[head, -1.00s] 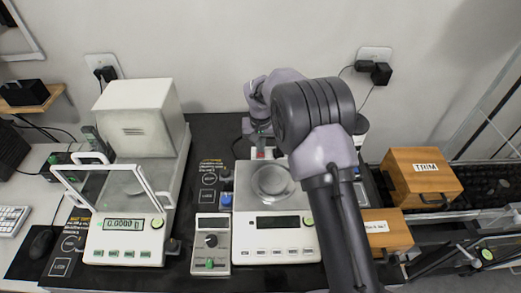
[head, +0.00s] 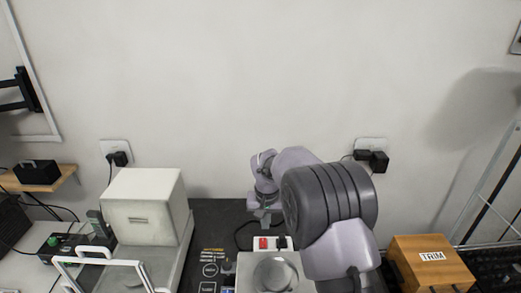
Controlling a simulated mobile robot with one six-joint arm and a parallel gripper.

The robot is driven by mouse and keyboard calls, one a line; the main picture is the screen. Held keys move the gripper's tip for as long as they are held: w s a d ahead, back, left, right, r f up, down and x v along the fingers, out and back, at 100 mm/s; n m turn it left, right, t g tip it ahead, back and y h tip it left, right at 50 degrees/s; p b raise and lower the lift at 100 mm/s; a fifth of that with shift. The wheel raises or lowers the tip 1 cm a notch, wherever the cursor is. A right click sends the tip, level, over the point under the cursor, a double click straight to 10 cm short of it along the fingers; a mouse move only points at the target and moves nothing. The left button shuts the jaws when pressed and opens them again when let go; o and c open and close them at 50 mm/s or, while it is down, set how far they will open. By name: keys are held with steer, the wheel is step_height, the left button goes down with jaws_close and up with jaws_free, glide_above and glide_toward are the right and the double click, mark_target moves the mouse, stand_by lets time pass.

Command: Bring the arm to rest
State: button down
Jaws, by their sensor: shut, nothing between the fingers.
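My arm (head: 330,205) rises from the lower right and bends over the dark bench. My gripper (head: 264,219) hangs at its far end, pointing down, small in the head view. It is shut and empty, behind the round pan of the middle balance (head: 273,276) and close to a small red switch (head: 263,243). I cannot tell its exact height above the bench. My forearm hides the bench to the right of this balance.
A white balance housing (head: 142,210) with an open glass door frame (head: 100,264) stands at the left. A wooden TRIM box (head: 430,262) stands at the right. Wall sockets (head: 116,153) (head: 371,150) with plugs are at the back. The wall above is bare.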

steer(key=s+d+r+m+t+y+b, duration=0.1)
steer(key=s+d+r, duration=0.2)
steer(key=s+r, duration=0.5)
steer(key=s+d+r+m+t, duration=0.1)
steer(key=s+d+r, duration=0.2)
steer(key=s+r, duration=0.45)
steer(key=s+d+r+m+t+b, duration=0.1)
steer(key=s+d+r+m+t, duration=0.1)
steer(key=s, duration=1.8)
steer(key=shift+s+y+b, duration=0.35)
steer(key=shift+y, duration=0.05)
steer(key=shift+d+f, duration=0.1)
